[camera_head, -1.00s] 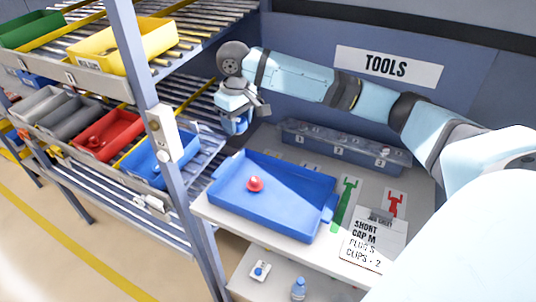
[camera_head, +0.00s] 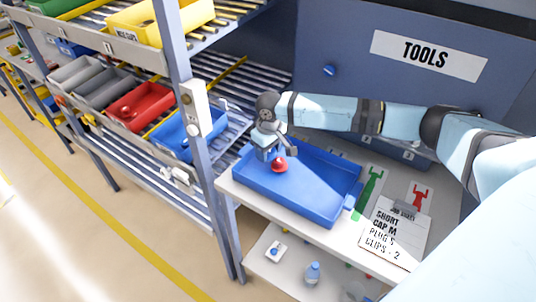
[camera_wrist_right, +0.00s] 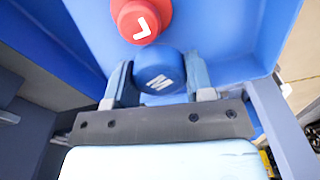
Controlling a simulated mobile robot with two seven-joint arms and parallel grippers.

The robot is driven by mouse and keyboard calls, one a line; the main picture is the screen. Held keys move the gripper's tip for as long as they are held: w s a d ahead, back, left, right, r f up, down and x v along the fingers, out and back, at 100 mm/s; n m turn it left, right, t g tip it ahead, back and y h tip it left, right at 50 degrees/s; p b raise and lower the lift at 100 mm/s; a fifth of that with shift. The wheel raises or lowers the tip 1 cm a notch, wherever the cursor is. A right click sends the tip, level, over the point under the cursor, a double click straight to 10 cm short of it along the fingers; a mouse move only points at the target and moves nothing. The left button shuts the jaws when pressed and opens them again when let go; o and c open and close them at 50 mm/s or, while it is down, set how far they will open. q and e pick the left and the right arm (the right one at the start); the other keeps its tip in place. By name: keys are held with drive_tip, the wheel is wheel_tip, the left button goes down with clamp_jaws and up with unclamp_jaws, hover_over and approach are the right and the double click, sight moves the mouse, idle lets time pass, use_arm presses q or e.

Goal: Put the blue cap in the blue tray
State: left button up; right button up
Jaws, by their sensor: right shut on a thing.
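My right gripper (camera_head: 268,150) is shut on the blue cap (camera_wrist_right: 160,70), a round cap marked M that sits between the two fingers in the wrist view. The gripper is over the left part of the large blue tray (camera_head: 318,205) on the white bench. A red cap (camera_head: 280,165) marked L is inside that tray, close to the gripper; it also shows in the wrist view (camera_wrist_right: 140,18), just beyond the blue cap. In the head view the blue cap is hard to make out against the tray. My left gripper is not in view.
A post (camera_head: 200,120) and a shelf rack with a blue bin (camera_head: 190,135), a red bin (camera_head: 140,107) and a yellow bin (camera_head: 160,18) stand on the left. A list card (camera_head: 395,230) lies right of the tray. A small bottle (camera_head: 313,272) stands on the lower shelf.

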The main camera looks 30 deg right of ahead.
wheel_tip(320, 180, down, 2)
drive_tip(key=o, duration=0.9)
drive_tip(key=shift+f, duration=0.1)
drive_tip(key=shift+r, duration=0.5)
drive_tip(key=r, duration=1.1)
drive_tip(key=shift+s+r, duration=0.2)
drive_tip(key=shift+s, duration=0.05)
